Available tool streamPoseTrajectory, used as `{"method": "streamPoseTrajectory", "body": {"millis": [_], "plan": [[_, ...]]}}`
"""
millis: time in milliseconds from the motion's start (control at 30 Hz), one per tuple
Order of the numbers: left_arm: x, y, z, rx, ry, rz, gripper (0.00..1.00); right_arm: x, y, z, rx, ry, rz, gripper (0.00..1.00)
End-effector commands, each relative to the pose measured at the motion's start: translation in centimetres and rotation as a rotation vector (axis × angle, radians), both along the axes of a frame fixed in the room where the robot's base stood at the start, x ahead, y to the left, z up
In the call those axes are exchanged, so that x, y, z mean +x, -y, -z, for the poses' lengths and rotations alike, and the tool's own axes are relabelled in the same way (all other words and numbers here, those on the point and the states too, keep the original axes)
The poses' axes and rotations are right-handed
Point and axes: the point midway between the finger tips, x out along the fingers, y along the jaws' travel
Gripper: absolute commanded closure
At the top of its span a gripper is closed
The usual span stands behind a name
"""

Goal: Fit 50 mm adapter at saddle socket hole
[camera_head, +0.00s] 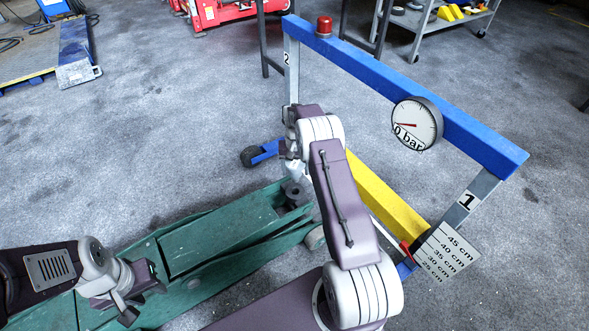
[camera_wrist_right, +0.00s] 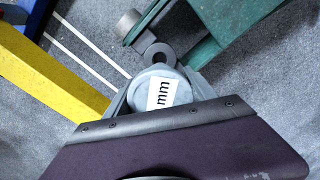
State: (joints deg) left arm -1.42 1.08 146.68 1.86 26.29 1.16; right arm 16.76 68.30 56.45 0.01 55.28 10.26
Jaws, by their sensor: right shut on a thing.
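The adapter (camera_wrist_right: 184,91) is a grey cylinder with a white label reading "mm" in the right wrist view. My right gripper (camera_wrist_right: 158,82) is shut on it, with a finger on each side. Just beyond it is the saddle socket, a dark ring with a round hole (camera_wrist_right: 158,56), at the end of the green jack arm. The adapter looks near the ring in the picture; the gap in depth cannot be told. In the head view the green trolley jack (camera_head: 215,240) lies under my right arm, which partly covers the saddle end. My left gripper (camera_head: 143,297) is open and empty over the jack.
A press-like frame with a blue beam (camera_head: 450,125), a gauge (camera_head: 417,122) and a yellow bar (camera_head: 385,195) stands right of my right arm. A height scale plate (camera_head: 446,252) is at its lower right. Open grey floor (camera_head: 160,130) lies at left.

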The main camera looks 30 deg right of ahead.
Motion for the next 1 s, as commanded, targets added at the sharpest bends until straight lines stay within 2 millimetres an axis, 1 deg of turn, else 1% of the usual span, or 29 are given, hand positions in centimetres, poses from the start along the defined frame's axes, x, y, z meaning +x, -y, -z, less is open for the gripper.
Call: {"method": "streamPoseTrajectory", "body": {"millis": [267, 300, 800, 1000], "plan": [[0.0, 0.0, -0.7, 0.0, 0.0, 0.0, 0.64, 0.0, 0.0, -0.2, -0.001, 0.003, 0.0, 1.0], [0.0, 0.0, -0.2, 0.0, 0.0, 0.0, 0.64, 0.1, 0.0, 0.4, -0.001, 0.003, 0.0, 1.0], [0.0, 0.0, 2.6, 0.0, 0.0, 0.0, 0.64, 0.0, 0.0, 5.2, -0.001, 0.002, 0.0, 1.0], [0.0, 0.0, 2.9, 0.0, 0.0, 0.0, 0.64, 0.1, 0.0, 5.7, -0.001, 0.004, 0.0, 1.0]]}}
